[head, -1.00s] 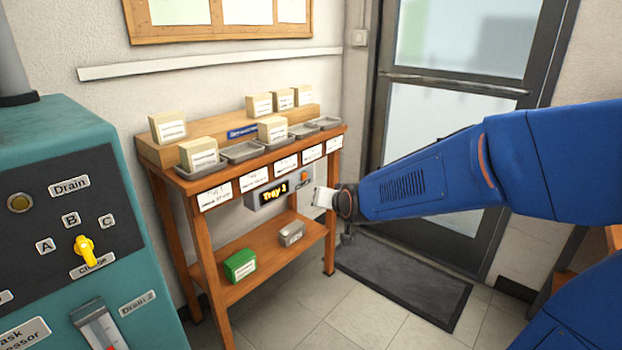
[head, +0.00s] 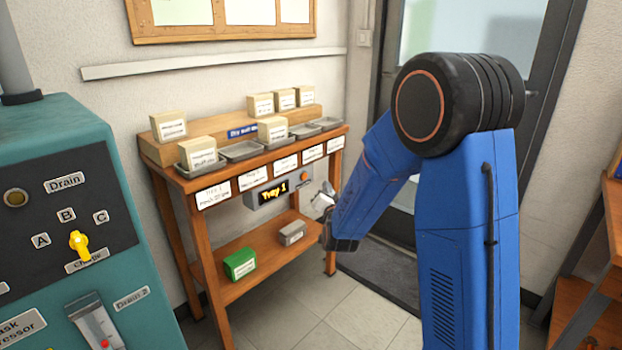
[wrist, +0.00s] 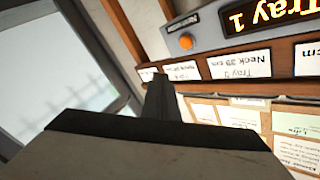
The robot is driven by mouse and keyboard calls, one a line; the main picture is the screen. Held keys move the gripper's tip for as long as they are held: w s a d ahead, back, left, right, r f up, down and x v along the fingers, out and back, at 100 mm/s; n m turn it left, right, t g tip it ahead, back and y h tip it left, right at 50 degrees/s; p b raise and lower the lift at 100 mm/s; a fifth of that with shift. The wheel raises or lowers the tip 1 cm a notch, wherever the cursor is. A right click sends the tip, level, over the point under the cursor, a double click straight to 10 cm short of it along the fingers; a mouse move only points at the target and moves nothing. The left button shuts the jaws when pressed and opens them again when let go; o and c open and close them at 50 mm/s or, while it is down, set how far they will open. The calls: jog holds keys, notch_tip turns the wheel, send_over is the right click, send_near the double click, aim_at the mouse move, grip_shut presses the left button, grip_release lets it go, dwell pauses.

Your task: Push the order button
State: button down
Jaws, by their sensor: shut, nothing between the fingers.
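The order button looks to be the small round orange button (head: 305,176) at the right end of the display box (head: 271,193), which reads "Tray 1" and hangs under the table's front edge. The wrist view shows the same orange button (wrist: 186,42) left of the lit display, with a small dark label above it. My gripper (head: 321,199) is in front of the table, a little right of and below the button in the head view. Its dark closed fingers (wrist: 160,96) show in the wrist view, below and left of the button. Nothing is held, and contact with the button is not visible.
The wooden table (head: 235,188) carries grey trays (head: 242,150) and several cream boxes (head: 271,128). Its lower shelf holds a green box (head: 240,263) and a grey box (head: 292,233). A teal machine (head: 130,290) stands at left. A door is behind my arm.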

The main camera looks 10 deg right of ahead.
aim_at(304, 176)
jog(key=shift+w+d+f+m+t+h, duration=0.25)
jog(key=shift+d+f+t+h, duration=0.1)
jog(key=shift+d+f, duration=0.1)
jog(key=shift+w+d+f+m+t+h, duration=0.25)
jog(key=shift+d+f+t, duration=0.1)
jog(key=shift+f, duration=0.1)
jog(key=shift+a, duration=0.1)
jog(key=w+a, duration=0.5)
jog(key=w, duration=0.2)
jog(key=shift+w+a, duration=0.1)
jog(key=shift+w, duration=0.1)
dwell(2.1)
jog(key=shift+w+a, duration=0.15)
jog(key=shift+w, duration=0.05)
jog(key=shift+w+a, duration=0.25)
jog(key=shift+w, duration=0.15)
dwell(1.0)
jog(key=shift+s, duration=0.1)
jog(key=shift+s+d, duration=0.5)
jog(key=shift+s, duration=0.15)
